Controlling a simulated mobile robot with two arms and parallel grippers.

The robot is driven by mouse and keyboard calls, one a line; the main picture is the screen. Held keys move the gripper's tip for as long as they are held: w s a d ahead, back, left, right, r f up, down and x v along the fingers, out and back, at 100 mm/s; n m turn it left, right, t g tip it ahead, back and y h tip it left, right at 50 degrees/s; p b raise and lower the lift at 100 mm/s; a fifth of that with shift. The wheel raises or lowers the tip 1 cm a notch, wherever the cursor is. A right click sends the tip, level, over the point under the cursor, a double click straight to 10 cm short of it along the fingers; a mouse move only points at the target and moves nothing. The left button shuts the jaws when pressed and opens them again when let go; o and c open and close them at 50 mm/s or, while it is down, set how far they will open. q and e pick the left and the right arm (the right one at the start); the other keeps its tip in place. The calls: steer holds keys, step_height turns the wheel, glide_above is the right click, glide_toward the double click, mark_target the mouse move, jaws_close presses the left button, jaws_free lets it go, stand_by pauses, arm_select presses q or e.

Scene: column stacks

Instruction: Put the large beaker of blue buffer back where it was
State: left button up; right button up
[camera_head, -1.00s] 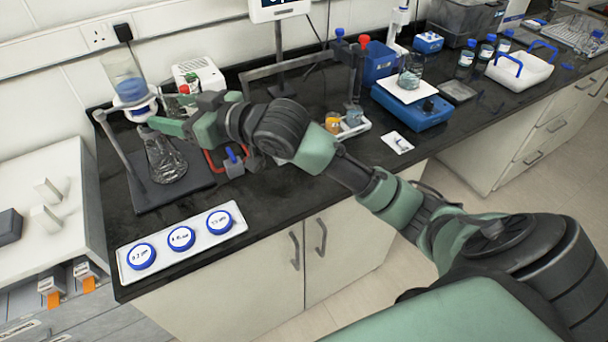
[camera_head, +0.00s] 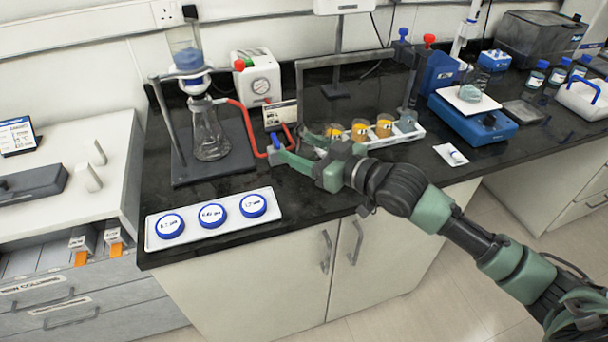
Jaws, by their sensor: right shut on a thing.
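Blue liquid shows in the clear cup (camera_head: 187,50) on top of the filter stand at the left, above a clear flask (camera_head: 209,135). A small glass beaker (camera_head: 471,92) with greyish contents stands on the balance at the right. I cannot make out a separate large beaker of blue buffer. My right gripper (camera_head: 289,146) is low over the bench, right of the flask. Its fingertips are at the small blue-handled valve (camera_head: 277,141) on the red tubing and seem shut on it, though the contact is partly hidden. My left gripper is out of view.
A white tray (camera_head: 195,242) with several blue-rimmed discs lies at the front left. A rack (camera_head: 408,136) of orange-filled vessels stands right of my gripper, under a dark frame. A pump (camera_head: 257,76) stands behind. The blue balance (camera_head: 472,123) is farther right.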

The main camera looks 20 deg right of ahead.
mark_target(303, 185)
step_height(303, 185, down, 8)
steer(key=shift+r, duration=0.15)
stand_by(0.4)
steer(key=o, duration=1.5)
steer(key=v, duration=1.2)
steer(key=shift+b, duration=0.35)
steer(key=shift+w, duration=0.1)
